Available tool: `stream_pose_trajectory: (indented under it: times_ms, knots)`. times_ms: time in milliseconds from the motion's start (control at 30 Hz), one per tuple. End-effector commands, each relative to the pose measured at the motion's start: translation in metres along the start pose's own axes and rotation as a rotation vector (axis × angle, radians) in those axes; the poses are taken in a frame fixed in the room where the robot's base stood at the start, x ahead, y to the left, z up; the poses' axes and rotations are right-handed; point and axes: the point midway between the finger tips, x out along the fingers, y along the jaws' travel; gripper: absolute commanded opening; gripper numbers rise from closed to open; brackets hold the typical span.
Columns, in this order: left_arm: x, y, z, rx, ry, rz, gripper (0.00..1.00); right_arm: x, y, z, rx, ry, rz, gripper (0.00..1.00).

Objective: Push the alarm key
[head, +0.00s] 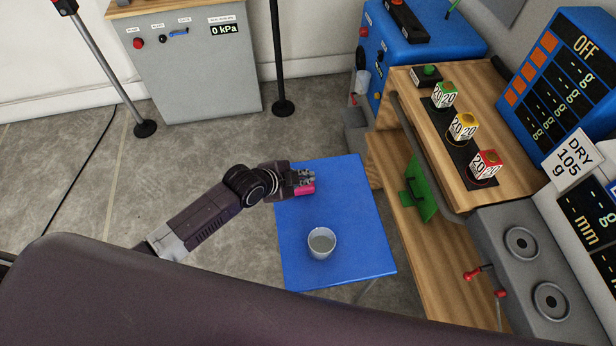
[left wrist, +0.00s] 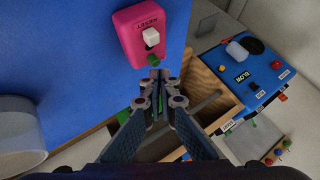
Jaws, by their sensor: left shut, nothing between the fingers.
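A small pink box (head: 305,189) lies on the blue table (head: 345,205) and is partly covered by my left gripper (head: 306,178) in the head view. In the left wrist view the pink box (left wrist: 133,22) carries a white raised key (left wrist: 151,37) and a label that seems to read RESET. I cannot read the word alarm on it. My left gripper (left wrist: 157,80) is shut and empty, its tips just below the box in that view. I cannot tell whether they touch it. A small green part shows near the tips. My right gripper is not in view.
A clear cup (head: 321,243) stands on the table near its front; it also shows in the left wrist view (left wrist: 18,140). A wooden bench (head: 478,105) with several numbered cubes stands to the right. A grey cabinet (head: 190,75) and a thin black post (head: 278,60) stand behind.

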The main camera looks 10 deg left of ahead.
Motion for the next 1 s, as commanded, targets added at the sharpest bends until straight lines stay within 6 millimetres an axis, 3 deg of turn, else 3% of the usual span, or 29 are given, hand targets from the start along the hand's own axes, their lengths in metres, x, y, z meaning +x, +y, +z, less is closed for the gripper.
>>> stream_pose_trajectory:
  times_ms: [1000]
  knots:
    - [0.0026, 0.0021, 0.0024, 0.001, -0.001, 0.001, 0.0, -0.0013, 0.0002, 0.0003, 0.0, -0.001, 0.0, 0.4]
